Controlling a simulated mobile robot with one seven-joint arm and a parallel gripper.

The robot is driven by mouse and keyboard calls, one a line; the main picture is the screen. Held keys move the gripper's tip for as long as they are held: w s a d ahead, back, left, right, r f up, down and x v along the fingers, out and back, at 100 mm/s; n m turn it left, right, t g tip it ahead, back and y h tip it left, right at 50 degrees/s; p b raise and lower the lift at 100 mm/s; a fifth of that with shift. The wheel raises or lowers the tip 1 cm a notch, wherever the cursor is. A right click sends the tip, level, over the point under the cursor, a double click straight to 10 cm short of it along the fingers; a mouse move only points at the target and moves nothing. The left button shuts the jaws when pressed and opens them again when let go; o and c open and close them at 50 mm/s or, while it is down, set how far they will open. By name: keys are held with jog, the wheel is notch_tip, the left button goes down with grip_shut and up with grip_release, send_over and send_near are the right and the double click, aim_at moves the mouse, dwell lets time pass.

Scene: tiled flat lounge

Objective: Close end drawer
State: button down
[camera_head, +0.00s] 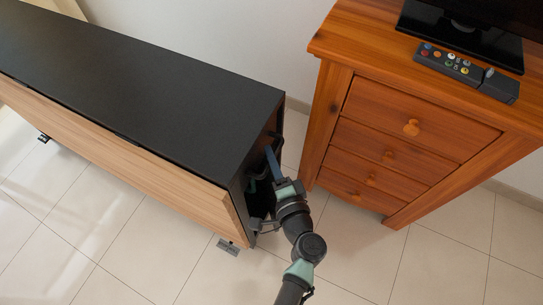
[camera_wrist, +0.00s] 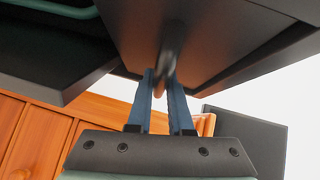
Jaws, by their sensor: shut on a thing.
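The low cabinet (camera_head: 150,70) has a black top and a light wood front, and its narrow end faces my arm. My gripper (camera_head: 270,155) is at this narrow end, with its blue fingers pointing into the shaded area there. In the wrist view my gripper (camera_wrist: 160,80) has its two blue fingers on either side of a dark bar handle (camera_wrist: 169,45). The handle is on a dark panel (camera_wrist: 215,35). The gripper is shut on this handle. How far the end drawer stands open cannot be told, since my arm and shadow hide it.
An orange wooden chest (camera_head: 350,120) with several knobbed drawers, all looking shut, stands close to the right. Tiled floor (camera_head: 400,260) is free in front.

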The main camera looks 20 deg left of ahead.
aim_at(257, 155)
dwell(0.3)
jog(key=a+b, duration=0.1)
jog(key=a, duration=0.2)
jog(key=shift+a+f, duration=0.1)
jog(key=shift+a, duration=0.4)
jog(key=c, duration=0.8)
grip_release()
jog(key=shift+a, duration=0.1)
jog(key=shift+c, duration=0.2)
jog(key=shift+r, duration=0.25)
jog(key=v, duration=1.3)
jog(key=shift+f+p, duration=0.2)
jog(key=shift+p, duration=0.2)
